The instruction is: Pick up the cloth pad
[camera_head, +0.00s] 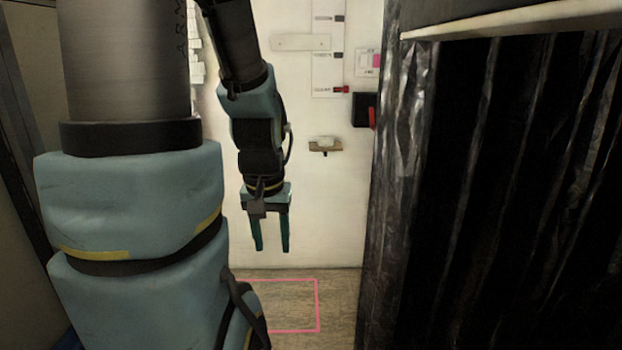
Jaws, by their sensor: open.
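My gripper (271,248) hangs in the middle of the head view, fingers pointing down, open and empty. A small pale item (325,141), which may be the cloth pad, rests on a small tan wall ledge (325,149) to the right of and above my gripper in the picture. It is too small to make out its material. My gripper is apart from it. My arm fills the left side and hides part of the wall.
A dark, shiny ribbed panel (490,190) fills the right side. A black box with a red part (363,110) and a white plate (300,42) are on the pale wall (330,220). A pink outline (318,305) marks the wooden floor below. The wall below the ledge is clear.

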